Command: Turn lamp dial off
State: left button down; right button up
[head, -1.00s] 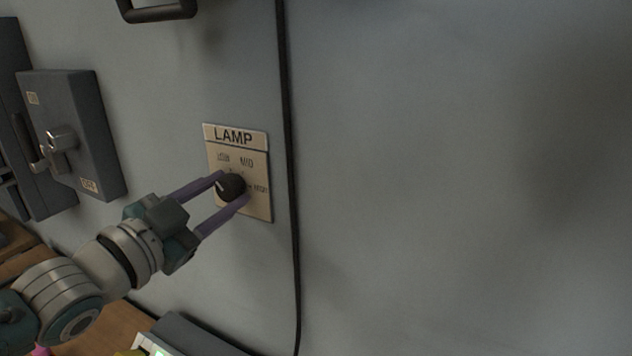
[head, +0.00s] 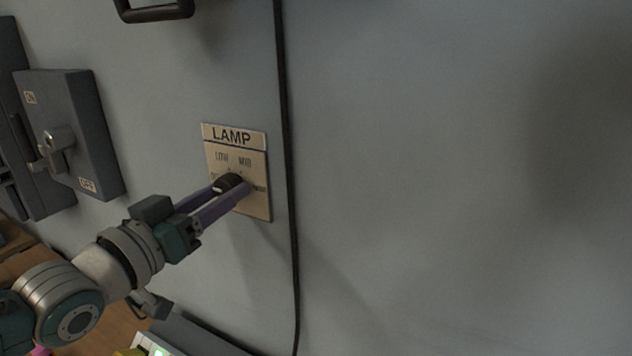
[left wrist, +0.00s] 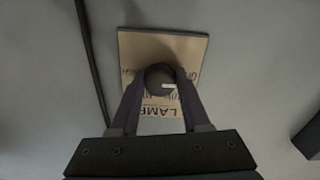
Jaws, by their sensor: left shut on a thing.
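The lamp dial (head: 228,183) is a dark round knob on a tan plate (head: 236,137) marked LAMP, with LOW and MID labels above the knob. My left gripper (head: 231,188) comes in from the lower left, its two purple fingers shut on the dial. In the left wrist view the dial (left wrist: 159,76) sits between the fingertips, with a pale pointer mark on it facing right. The plate (left wrist: 190,48) appears upside down there. The fingers hide part of the lower plate and its side labels. My right gripper is not in view.
A grey switch box (head: 82,110) with a lever and ON and OFF labels is on the wall at left. A black cable (head: 288,150) runs down just right of the plate. A dark handle (head: 155,12) is above. The wall at right is bare.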

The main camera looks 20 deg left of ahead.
pick_arm(q)
jog(key=shift+n, duration=0.3)
jog(key=shift+c, duration=1.9)
grip_release()
jog(key=s+b, duration=0.1)
jog(key=s, duration=0.9)
jog(key=shift+a, duration=0.35)
